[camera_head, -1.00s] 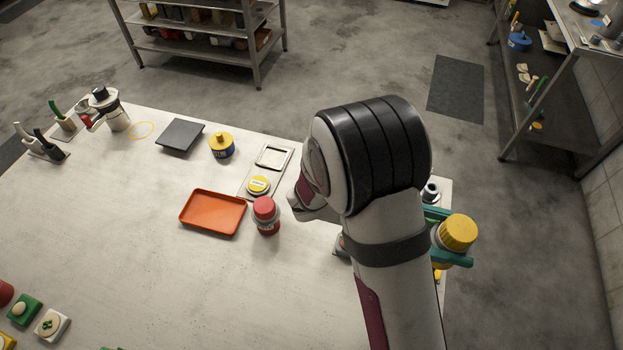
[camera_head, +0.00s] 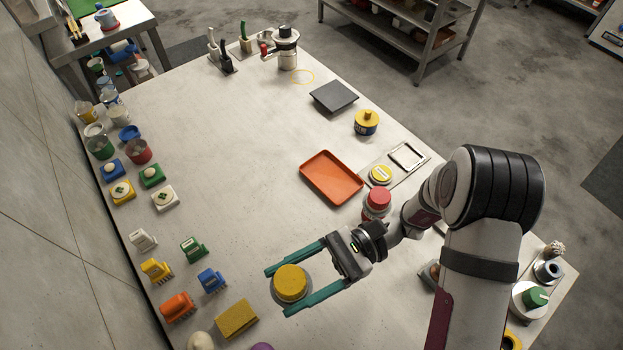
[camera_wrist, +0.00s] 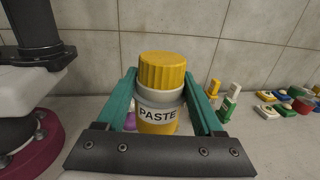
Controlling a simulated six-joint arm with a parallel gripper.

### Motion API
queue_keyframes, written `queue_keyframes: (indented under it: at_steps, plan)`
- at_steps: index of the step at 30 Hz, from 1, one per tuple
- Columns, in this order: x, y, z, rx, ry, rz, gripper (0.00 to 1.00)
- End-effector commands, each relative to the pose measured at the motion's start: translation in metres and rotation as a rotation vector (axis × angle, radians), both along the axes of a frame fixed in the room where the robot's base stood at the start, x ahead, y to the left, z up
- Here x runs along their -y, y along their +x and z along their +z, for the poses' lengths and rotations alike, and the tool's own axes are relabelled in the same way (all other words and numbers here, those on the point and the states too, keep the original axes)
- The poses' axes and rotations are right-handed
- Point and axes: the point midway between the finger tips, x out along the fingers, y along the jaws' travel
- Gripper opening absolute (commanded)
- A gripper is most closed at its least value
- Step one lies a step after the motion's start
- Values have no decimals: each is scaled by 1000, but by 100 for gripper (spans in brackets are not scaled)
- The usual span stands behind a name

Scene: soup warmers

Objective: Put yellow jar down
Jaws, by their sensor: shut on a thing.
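The yellow jar (camera_head: 291,283) has a ridged yellow lid and sits upright between the teal fingers of my gripper (camera_head: 299,280). In the wrist view the jar (camera_wrist: 160,92) shows a white label reading PASTE, and my gripper (camera_wrist: 163,100) is shut on it from both sides. In the head view the jar is over the near part of the white table (camera_head: 220,190). I cannot tell whether its base touches the table.
A yellow sponge-like block (camera_head: 237,319) and several coloured brushes (camera_head: 178,306) lie to the left of the jar. A red-lidded jar (camera_head: 377,203) and an orange tray (camera_head: 332,177) are behind it. The table's middle is clear.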

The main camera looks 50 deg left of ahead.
Motion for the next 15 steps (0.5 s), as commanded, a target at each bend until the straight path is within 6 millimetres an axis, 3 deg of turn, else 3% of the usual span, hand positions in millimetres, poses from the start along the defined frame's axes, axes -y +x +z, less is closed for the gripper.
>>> queue_keyframes:
  at_steps: [8,15]
  plan:
    - [-95,17,7,1,-1,-477,3]
    - [-156,69,1,1,-2,-918,3]
